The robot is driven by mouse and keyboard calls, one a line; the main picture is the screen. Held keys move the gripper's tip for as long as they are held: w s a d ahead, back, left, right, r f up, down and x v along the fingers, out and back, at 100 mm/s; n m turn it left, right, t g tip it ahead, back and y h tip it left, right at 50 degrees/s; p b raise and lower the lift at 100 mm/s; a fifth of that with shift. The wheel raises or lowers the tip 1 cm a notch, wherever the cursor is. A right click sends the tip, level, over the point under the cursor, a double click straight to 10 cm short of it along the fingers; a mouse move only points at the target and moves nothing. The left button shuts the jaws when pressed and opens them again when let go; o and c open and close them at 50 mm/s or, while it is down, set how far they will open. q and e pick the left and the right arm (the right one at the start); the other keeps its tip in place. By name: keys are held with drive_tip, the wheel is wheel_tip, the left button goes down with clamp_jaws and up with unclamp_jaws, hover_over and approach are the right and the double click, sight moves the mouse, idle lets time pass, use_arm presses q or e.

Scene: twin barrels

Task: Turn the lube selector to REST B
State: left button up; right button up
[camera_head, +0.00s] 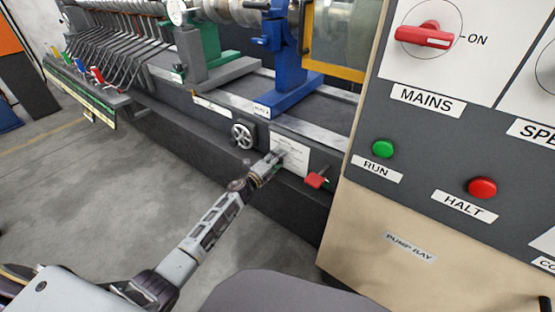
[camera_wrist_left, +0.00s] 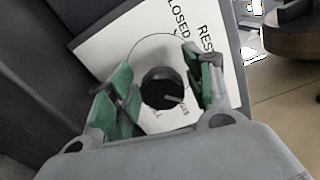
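The lube selector appears to be the round black knob (camera_wrist_left: 158,85) on a white plate (camera_wrist_left: 105,48) in the left wrist view. A pale mark on the knob points to the lower right of that view, toward small, partly hidden lettering. "CLOSED" and "REST" are printed along the plate's upper right part. My left gripper (camera_wrist_left: 163,88) is open, with one green-padded finger on each side of the knob and gaps showing. I cannot tell how deep the fingers reach. In the head view my left gripper (camera_head: 272,164) is at the white plate (camera_head: 294,151), hiding the knob. My right gripper is not in view.
A red lever (camera_head: 316,180) sticks out just right of the plate, and a handwheel (camera_head: 242,136) is to its left. The control cabinet (camera_head: 370,235) stands close on the right. The floor (camera_head: 110,190) at left is clear.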

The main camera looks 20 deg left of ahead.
use_arm(q)
drive_tip(key=v, duration=1.2)
idle(1.0)
idle(0.6)
